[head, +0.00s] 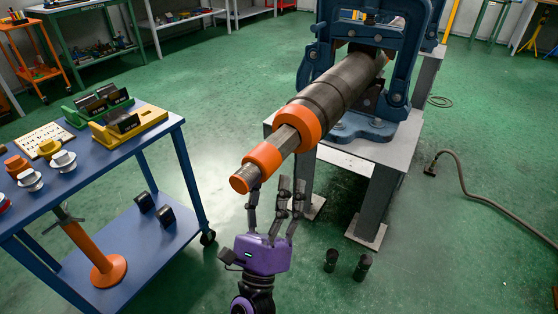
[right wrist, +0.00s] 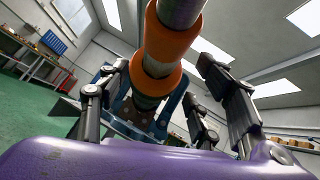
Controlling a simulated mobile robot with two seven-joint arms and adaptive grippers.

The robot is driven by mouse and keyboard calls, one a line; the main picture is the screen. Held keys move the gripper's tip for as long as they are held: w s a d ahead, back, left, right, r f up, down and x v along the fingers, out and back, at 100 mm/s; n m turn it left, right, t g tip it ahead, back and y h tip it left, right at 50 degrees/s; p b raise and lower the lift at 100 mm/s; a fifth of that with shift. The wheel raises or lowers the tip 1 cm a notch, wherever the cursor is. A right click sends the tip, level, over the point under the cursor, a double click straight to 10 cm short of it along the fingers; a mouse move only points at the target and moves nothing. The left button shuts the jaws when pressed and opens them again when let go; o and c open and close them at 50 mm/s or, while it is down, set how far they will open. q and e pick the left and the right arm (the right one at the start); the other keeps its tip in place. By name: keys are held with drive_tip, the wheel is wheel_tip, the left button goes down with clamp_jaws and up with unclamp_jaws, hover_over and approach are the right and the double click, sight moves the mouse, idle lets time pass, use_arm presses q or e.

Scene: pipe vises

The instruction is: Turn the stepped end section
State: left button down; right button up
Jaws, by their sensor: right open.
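The stepped end section (head: 290,139) juts from a dark pipe (head: 344,84) toward the lower left. It has grey metal steps and orange bands. The blue pipe vise (head: 318,70) stands around the pipe. My right gripper (head: 274,190), purple with dark jointed fingers, is open just below the narrow orange tip of the section. In the right wrist view the section (right wrist: 160,62) runs between the spread fingers (right wrist: 165,90) and above the purple palm. Gaps show between fingers and section there. I cannot tell whether a fingertip touches in the head view. My left gripper is not in view.
The vise stands on a grey stand (head: 381,150). Floor between table and stand is clear.

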sight(280, 151)
drive_tip(key=p+x, duration=0.1)
drive_tip(key=x, duration=0.6)
drive_tip(key=shift+w+d+r, duration=0.1)
drive_tip(key=shift+w+r, duration=0.05)
drive_tip(key=shift+r, duration=0.1)
drive_tip(key=shift+r, duration=0.1)
drive_tip(key=c, duration=1)
